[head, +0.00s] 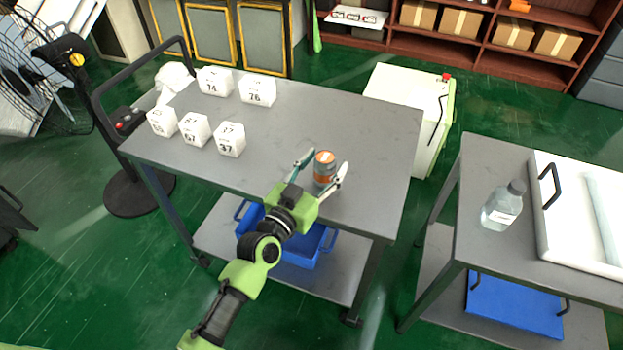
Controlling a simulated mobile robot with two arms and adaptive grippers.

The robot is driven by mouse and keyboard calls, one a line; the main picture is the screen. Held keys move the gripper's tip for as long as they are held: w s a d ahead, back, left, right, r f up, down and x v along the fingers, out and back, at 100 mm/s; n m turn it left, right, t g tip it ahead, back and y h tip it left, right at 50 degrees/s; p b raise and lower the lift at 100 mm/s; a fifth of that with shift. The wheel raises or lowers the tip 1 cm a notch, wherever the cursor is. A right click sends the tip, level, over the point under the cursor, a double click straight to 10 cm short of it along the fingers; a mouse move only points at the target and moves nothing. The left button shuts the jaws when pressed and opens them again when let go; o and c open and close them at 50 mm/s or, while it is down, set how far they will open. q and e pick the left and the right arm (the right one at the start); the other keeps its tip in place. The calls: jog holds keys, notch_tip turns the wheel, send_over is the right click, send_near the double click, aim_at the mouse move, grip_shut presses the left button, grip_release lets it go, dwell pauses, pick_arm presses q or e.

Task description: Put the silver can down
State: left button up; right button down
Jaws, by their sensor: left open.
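The silver can (324,169) with an orange label and an orange-brown top stands upright at the front right part of the grey cart table (385,130). My left gripper (322,168) is open, with one finger on each side of the can. The fingers look apart from the can, though the left finger's gap is small. My right gripper is not in view.
Several white numbered boxes (229,140) stand on the table's left half. On the right, another table (480,170) holds a clear bottle (503,205) and a white case (560,235). The table's middle is clear.

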pick_arm(q)
jog(key=v, duration=1.1)
jog(key=shift+s, duration=0.2)
jog(key=shift+f, duration=0.1)
